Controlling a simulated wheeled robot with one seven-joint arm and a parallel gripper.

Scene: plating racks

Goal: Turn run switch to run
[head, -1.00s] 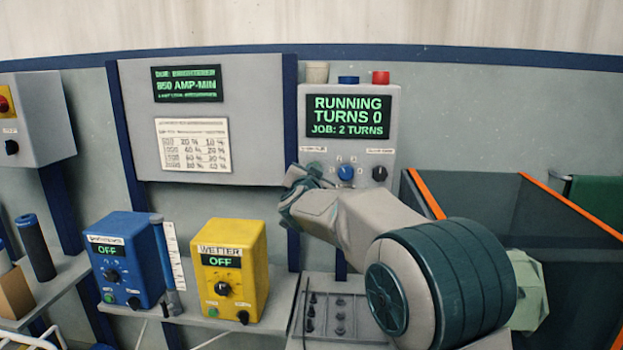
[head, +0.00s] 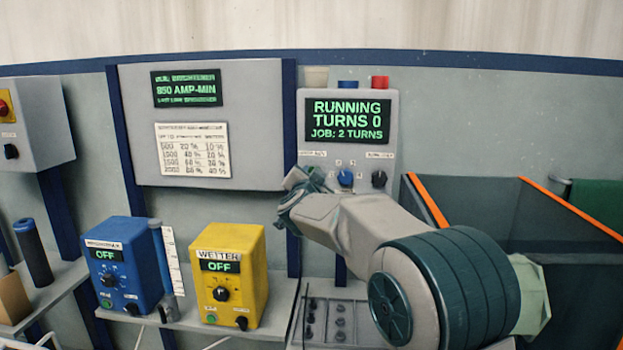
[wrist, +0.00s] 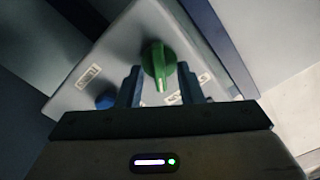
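The control box (head: 394,110) on the back wall has a lit display (head: 348,119) reading RUNNING, TURNS 0, JOB: 2 TURNS. Below it are a blue knob (head: 346,178) and a black knob (head: 379,179). In the wrist view a green switch knob (wrist: 157,60) with a pale line stands out from the panel. My gripper (wrist: 161,84) is open, one finger on each side of the green knob; whether they touch it I cannot tell. In the head view my gripper (head: 303,184) is at the box's lower left and covers most of that knob.
A yellow WETTER unit (head: 228,275) and a blue unit (head: 122,265), both showing OFF, stand on the shelf at left. A dark tank with orange edges (head: 427,201) is at right. A label (wrist: 88,77) and the blue knob (wrist: 105,101) show beside the left finger.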

